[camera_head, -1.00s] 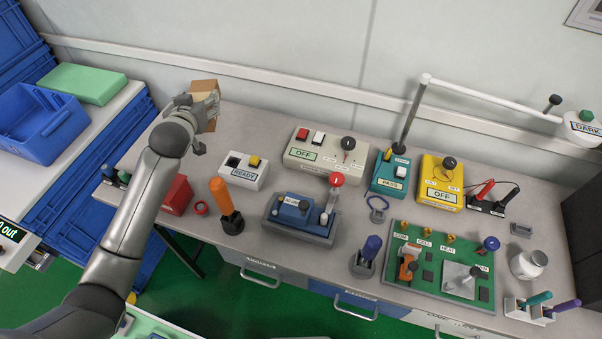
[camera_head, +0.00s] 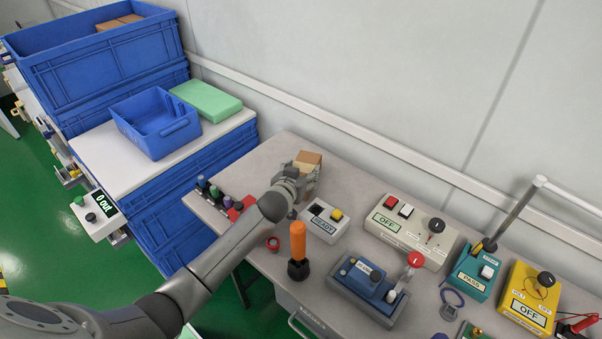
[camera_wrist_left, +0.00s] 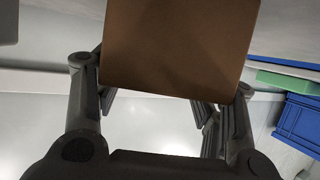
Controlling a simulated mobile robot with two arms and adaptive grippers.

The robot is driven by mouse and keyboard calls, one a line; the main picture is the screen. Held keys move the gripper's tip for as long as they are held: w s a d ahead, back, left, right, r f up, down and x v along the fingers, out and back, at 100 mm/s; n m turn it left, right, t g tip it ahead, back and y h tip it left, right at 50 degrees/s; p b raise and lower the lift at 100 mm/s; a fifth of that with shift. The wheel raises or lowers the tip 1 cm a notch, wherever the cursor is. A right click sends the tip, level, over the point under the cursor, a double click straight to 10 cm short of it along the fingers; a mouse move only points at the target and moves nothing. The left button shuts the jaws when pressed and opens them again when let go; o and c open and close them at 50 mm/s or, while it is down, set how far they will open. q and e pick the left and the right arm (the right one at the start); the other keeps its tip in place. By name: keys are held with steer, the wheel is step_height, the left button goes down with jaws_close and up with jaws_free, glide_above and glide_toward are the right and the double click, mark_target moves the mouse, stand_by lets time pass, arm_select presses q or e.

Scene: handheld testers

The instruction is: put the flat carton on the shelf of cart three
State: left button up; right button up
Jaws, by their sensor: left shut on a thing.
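A brown cardboard carton (camera_head: 312,158) is at the back left end of the bench in the head view, partly hidden by my left gripper. My left gripper (camera_head: 298,172) is shut on it. In the left wrist view the carton (camera_wrist_left: 178,45) fills the top middle, between the fingers of the left gripper (camera_wrist_left: 160,95). Whether it touches the bench cannot be told. A white-topped surface (camera_head: 92,160) on blue crates stands to the left; no cart number is readable. My right gripper is not in view.
A blue bin (camera_head: 157,132) and a green flat block (camera_head: 207,100) sit on the white top. A large blue crate (camera_head: 75,75) stands behind. The bench (camera_head: 265,158) holds a READY box (camera_head: 323,222), an orange-handled tool (camera_head: 298,242) and several testers.

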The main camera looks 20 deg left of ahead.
arm_select(q)
steer(key=o, duration=1.2)
steer(key=shift+o, duration=0.2)
